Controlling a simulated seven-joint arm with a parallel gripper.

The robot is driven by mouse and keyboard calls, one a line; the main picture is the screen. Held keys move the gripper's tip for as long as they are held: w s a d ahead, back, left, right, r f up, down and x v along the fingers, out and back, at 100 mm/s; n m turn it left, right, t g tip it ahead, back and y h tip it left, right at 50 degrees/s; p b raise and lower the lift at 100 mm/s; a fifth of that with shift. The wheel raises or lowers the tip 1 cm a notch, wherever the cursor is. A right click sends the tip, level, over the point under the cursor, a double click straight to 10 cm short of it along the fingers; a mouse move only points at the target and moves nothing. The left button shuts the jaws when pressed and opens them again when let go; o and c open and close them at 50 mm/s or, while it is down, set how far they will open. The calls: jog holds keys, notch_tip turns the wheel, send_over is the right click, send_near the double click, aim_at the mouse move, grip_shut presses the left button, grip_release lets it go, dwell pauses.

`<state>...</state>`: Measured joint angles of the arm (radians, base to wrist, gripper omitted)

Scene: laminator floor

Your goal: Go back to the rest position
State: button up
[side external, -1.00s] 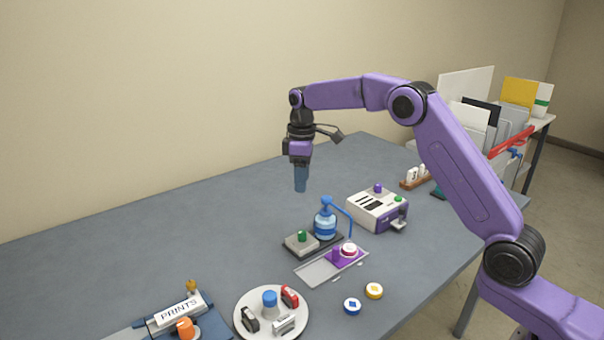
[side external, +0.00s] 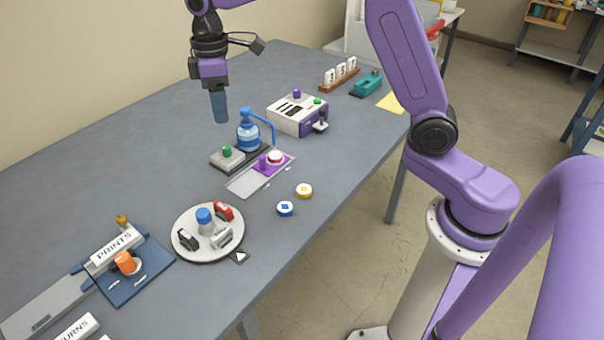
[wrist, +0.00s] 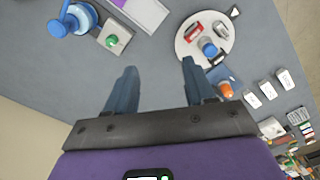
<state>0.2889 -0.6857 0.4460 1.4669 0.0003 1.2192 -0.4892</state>
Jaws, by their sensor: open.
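My gripper (side external: 220,108) hangs above the grey table (side external: 130,165), pointing down, with clear space under it. In the wrist view its two blue fingers (wrist: 158,85) stand apart with nothing between them. That bottle also shows at the top left of the wrist view (wrist: 68,22).
A grey block with a green knob (side external: 227,158) stands beside the bottle. A white and purple machine (side external: 297,117) is behind it. A round white tray (side external: 190,252) holds small devices. The table's left middle is bare.

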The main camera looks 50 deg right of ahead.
jog(key=s+n, duration=0.1)
jog(key=s, duration=1.8)
jog(key=s+d+f, duration=0.2)
jog(key=s+d, duration=0.1)
jog(key=s, duration=0.5)
jog(key=s+d+f+n, duration=0.1)
jog(key=s+d, duration=0.3)
jog(key=s, duration=0.3)
jog(key=shift+s+f, duration=0.35)
